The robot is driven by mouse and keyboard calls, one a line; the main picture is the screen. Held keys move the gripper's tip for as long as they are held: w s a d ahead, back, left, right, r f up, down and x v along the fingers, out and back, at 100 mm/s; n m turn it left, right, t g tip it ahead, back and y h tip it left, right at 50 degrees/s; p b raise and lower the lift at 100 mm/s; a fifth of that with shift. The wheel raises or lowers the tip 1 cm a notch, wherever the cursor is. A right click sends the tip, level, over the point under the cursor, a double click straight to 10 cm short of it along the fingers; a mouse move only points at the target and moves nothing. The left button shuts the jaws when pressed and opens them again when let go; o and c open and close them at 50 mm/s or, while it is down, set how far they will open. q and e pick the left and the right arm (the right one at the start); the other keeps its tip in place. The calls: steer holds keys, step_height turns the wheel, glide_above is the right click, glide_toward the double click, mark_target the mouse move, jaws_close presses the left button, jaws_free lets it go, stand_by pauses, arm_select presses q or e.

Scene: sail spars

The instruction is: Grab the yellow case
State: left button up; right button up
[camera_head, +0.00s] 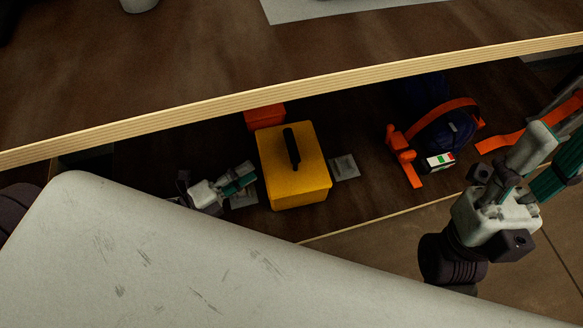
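The yellow case (296,180) stands upright on the dark lower shelf, with a black handle (291,148) on its top. My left gripper (245,178) is just left of the case, its fingers pointing at the case's left side. A small gap seems to lie between them, and the handle is free. The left fingers overlap in this view, so their opening is unclear. My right gripper (547,160) is at the right edge, far from the case, with its fingers apart and nothing seen between them.
The upper board's pale edge (330,82) runs above the shelf. An orange box (265,117) is behind the case, and a small grey packet (345,167) is to its right. Orange-strapped dark gear (440,135) lies farther right. A large pale surface (200,260) fills the foreground.

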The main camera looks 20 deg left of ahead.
mark_target(292, 143)
arm_select(q)
steer(key=b+x, duration=0.1)
steer(key=x, duration=0.7)
steer(key=b+x, duration=0.1)
steer(key=x, duration=0.4)
steer(key=shift+d+r+b, duration=0.15)
steer(key=shift+r+b, duration=0.05)
steer(key=shift+b, duration=0.15)
jaws_close()
steer(key=shift+r, duration=0.15)
